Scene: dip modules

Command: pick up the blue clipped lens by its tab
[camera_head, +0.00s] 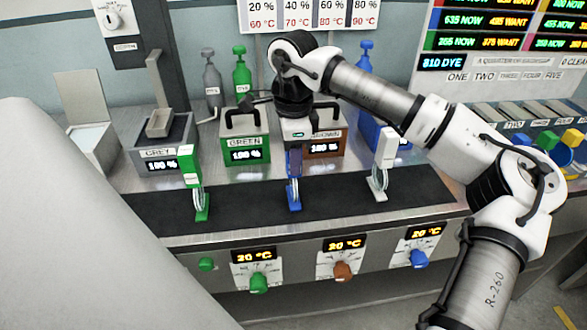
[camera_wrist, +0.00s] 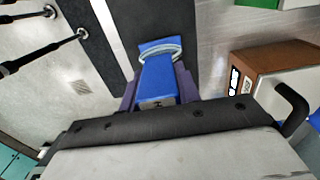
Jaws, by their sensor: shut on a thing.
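The blue clipped lens (camera_head: 294,203) is upright at the middle of the black strip, with a blue foot, clear lens discs and a blue tab on top. I cannot tell whether its foot touches the strip. My gripper (camera_head: 294,165) comes down from above, and its purple fingers are shut on the tab. In the wrist view the blue lens (camera_wrist: 158,72) lies between the purple fingers of my gripper (camera_wrist: 158,90), with the clear discs beyond the tab. The fingers partly hide the tab in the head view.
A green clipped lens (camera_head: 190,168) stands to the left on the strip and a white one (camera_head: 386,148) to the right. Behind are the grey (camera_head: 160,150), green (camera_head: 246,143) and brown (camera_head: 326,148) boxes. Knobs line the front edge. The black strip (camera_head: 245,205) is clear between lenses.

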